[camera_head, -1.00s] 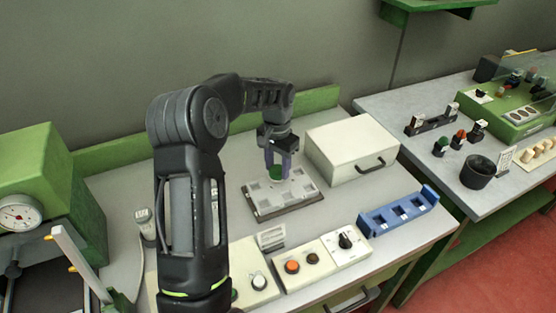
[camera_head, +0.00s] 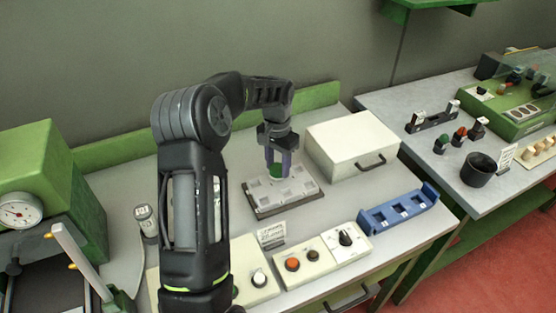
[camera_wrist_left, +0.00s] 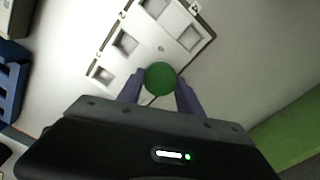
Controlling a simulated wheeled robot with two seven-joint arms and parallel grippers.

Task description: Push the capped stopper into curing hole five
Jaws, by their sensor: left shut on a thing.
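The stopper with a green cap (camera_head: 277,171) is held between the fingers of my left gripper (camera_head: 279,165). It is over the back part of the pale curing plate (camera_head: 262,213), which has several square holes. In the left wrist view the round green cap (camera_wrist_left: 160,79) sits between the two purple-grey fingertips, over the near side of the plate (camera_wrist_left: 135,65). The cap and gripper hide the spot beneath them, and I cannot tell whether the stopper is in a hole. Small number labels show on the plate. My right gripper is not in view.
A cream box (camera_head: 352,145) stands close right of the plate. A blue rack (camera_head: 398,212) and control boxes with buttons and a knob (camera_head: 346,238) are in front. A green machine with a dial (camera_head: 40,190) is at left.

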